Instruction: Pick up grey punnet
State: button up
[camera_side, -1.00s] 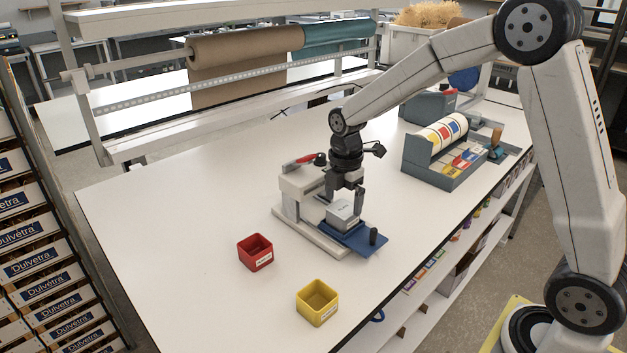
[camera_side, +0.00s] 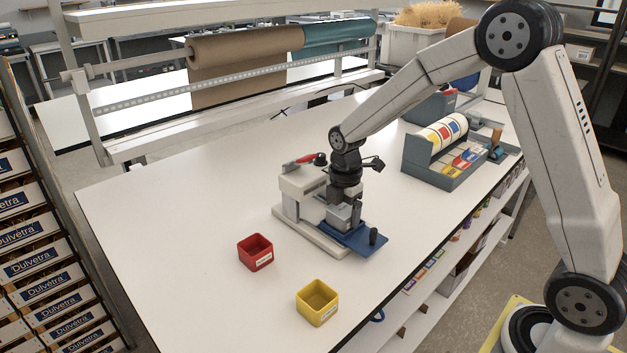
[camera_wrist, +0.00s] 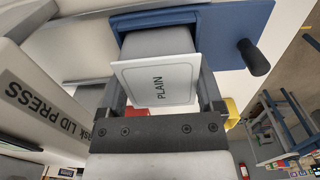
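The grey punnet (camera_wrist: 158,80) sits on the blue sliding tray (camera_side: 368,244) of the lid press (camera_side: 300,189). Its pale face, marked PLAIN, points at the wrist camera. My gripper (camera_side: 344,216) is low over the tray, with the punnet between its fingers. In the wrist view my gripper (camera_wrist: 162,100) has one finger at the punnet's left side and one at its right. I cannot tell whether the fingers press on it.
A red bin (camera_side: 256,252) and a yellow bin (camera_side: 317,302) stand left and front of the press. A grey rack of labels (camera_side: 440,160) stands at the back right. The table's left part (camera_side: 160,200) is clear.

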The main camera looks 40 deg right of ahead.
jog(key=c, duration=0.5)
jog(key=shift+c, duration=0.2)
jog(key=shift+r, duration=0.1)
jog(key=shift+r, duration=0.7)
jog(key=s+r, duration=1.1)
jog(key=s, duration=0.3)
jog(key=shift+a+r, duration=0.2)
jog(key=shift+a, duration=0.25)
jog(key=shift+w+a, duration=0.1)
